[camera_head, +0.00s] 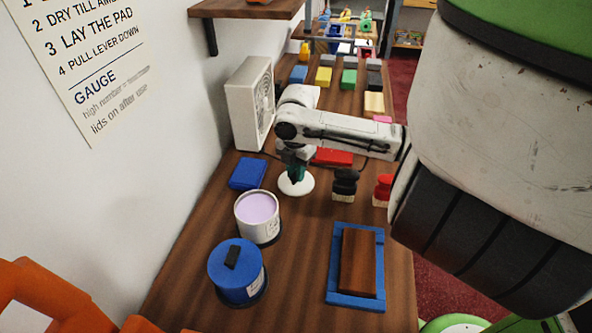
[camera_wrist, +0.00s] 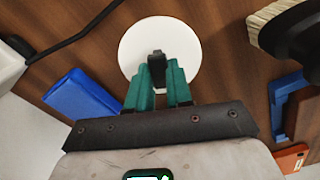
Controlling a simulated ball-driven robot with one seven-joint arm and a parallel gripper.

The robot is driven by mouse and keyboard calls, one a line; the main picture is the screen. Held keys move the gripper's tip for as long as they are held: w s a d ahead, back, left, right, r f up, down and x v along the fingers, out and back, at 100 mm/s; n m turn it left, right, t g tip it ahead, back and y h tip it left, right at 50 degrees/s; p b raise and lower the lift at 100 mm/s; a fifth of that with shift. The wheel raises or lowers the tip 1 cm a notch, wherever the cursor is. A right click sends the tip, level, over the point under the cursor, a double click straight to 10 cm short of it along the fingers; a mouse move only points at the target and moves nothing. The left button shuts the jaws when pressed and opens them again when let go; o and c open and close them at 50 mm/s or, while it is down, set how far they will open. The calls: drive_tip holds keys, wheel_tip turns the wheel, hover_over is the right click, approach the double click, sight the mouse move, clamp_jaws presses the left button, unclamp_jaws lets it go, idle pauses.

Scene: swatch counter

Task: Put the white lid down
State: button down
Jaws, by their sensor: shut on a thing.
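The white lid (camera_head: 296,184) is a round disc with a dark knob, low over the wooden counter or on it; I cannot tell if it touches. My gripper (camera_head: 297,170) is above it, pointing down. In the wrist view the white lid (camera_wrist: 140,45) lies under my green fingers (camera_wrist: 158,80), which are shut on its black knob (camera_wrist: 156,60). An open can of pale lilac paint (camera_head: 257,217) stands in front of the lid, a little to the left, with no lid on it.
A blue-lidded can (camera_head: 237,270) stands nearer. A blue block (camera_head: 248,173) lies left of the lid; black (camera_head: 345,184) and red (camera_head: 383,190) brushes stand right. A blue tray (camera_head: 341,298) holds a brown block. A white boxy fan (camera_head: 250,100) stands behind by the wall.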

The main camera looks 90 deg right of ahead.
drive_tip(key=c, duration=1)
unclamp_jaws()
drive_tip(key=shift+f, duration=0.1)
wheel_tip(320, 180, up, 12)
drive_tip(key=shift+r, duration=0.2)
